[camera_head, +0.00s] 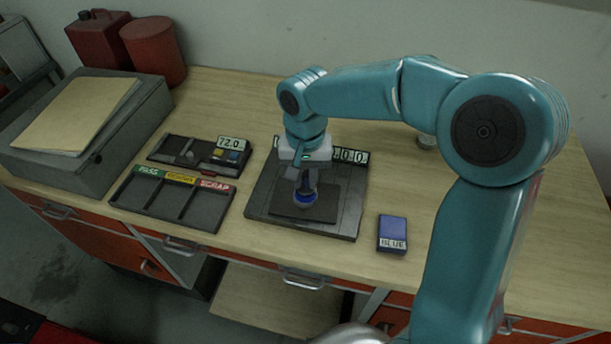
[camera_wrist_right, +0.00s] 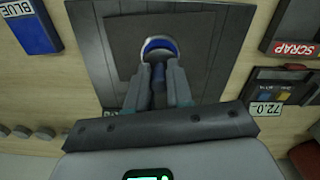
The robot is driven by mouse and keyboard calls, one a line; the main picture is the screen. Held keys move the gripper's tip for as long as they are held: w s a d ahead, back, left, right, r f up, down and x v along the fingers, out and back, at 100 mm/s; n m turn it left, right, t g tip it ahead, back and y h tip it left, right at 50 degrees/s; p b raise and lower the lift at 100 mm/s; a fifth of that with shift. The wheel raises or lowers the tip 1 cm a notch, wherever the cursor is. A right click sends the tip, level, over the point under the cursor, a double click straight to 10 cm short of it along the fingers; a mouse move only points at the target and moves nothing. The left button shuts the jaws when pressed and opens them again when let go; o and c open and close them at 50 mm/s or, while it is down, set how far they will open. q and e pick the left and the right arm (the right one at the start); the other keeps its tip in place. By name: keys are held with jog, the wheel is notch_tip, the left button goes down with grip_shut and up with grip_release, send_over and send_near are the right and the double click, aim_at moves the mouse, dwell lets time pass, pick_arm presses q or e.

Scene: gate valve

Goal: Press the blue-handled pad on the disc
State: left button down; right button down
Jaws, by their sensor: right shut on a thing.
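My right gripper (camera_head: 306,182) is shut on the blue-handled pad (camera_head: 305,197), over the dark square plate in the middle of the bench. In the right wrist view the gripper (camera_wrist_right: 160,88) has its fingers on either side of the pad's dark blue handle, and the pad's blue and pale rounded end (camera_wrist_right: 159,46) shows beyond them. The pad looks upright at the plate's dark inner square (camera_head: 287,208). I cannot tell whether it touches. A disc is not clearly seen; it may be hidden under the pad. My left gripper is out of view.
A blue box labelled BLUE (camera_head: 392,233) lies right of the plate (camera_head: 262,222). A tray labelled PASS and SCRAP (camera_head: 172,203) and a small tray reading 72.0 (camera_head: 190,155) lie left. A grey case (camera_head: 92,140) and red cans (camera_head: 154,52) stand farther left.

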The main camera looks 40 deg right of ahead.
jog(key=shift+r+p, duration=1.7)
jog(key=shift+r, duration=0.95)
jog(key=shift+f, duration=0.1)
